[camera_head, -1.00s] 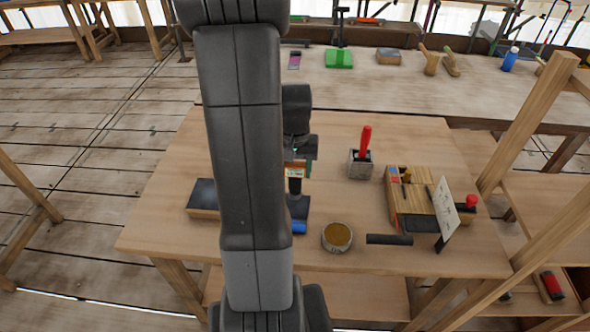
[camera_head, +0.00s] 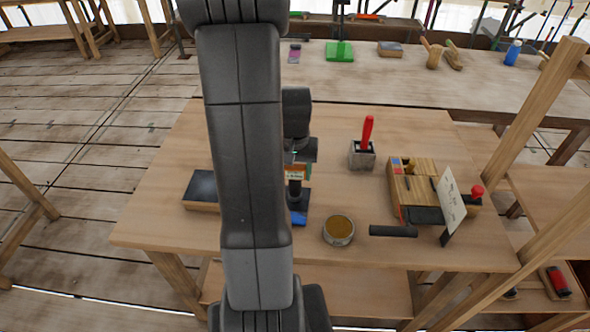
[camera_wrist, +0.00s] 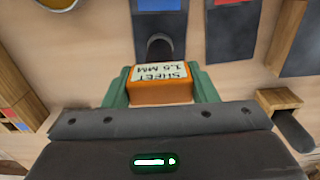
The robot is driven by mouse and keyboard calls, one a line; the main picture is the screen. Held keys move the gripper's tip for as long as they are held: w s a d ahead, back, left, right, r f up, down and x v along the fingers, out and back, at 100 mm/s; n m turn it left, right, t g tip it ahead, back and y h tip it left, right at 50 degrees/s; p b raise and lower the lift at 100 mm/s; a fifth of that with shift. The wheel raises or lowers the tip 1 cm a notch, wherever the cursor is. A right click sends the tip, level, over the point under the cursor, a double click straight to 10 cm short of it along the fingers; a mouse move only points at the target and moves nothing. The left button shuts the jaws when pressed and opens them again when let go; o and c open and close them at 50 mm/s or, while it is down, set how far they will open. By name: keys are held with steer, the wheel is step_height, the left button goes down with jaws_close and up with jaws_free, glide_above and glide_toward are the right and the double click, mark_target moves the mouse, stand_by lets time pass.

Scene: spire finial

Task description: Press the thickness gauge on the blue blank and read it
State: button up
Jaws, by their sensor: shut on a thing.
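My gripper (camera_wrist: 160,88) has green fingers shut on the thickness gauge (camera_wrist: 160,92), an orange block with a white label reading "SHEET 1.5 MM", upside down in the wrist view. The gauge also shows in the head view (camera_head: 295,173), partly behind my arm. Its black round foot (camera_wrist: 160,48) points down over a dark slab with a blue end. This blue blank (camera_wrist: 158,5) lies flat on the table, and its blue end shows in the head view (camera_head: 299,219). I cannot tell whether the foot touches the blank.
A tin (camera_head: 339,230) stands right of the blank, with a black bar (camera_head: 393,231) beyond it. A wooden block with a card (camera_head: 452,205) is further right. A grey holder with a red handle (camera_head: 363,152) stands behind. A dark-topped block (camera_head: 202,190) lies left.

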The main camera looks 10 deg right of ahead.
steer(key=o, duration=1.2)
steer(key=shift+c, duration=0.2)
step_height(320, 180, up, 14)
steer(key=shift+f, duration=0.1)
step_height(320, 180, down, 13)
steer(key=shift+f, duration=0.2)
steer(key=shift+w+r+p, duration=0.1)
steer(key=shift+r+p, duration=0.45)
steer(key=shift+p, duration=0.15)
steer(key=shift+r+p, duration=0.3)
steer(key=shift+r, duration=0.15)
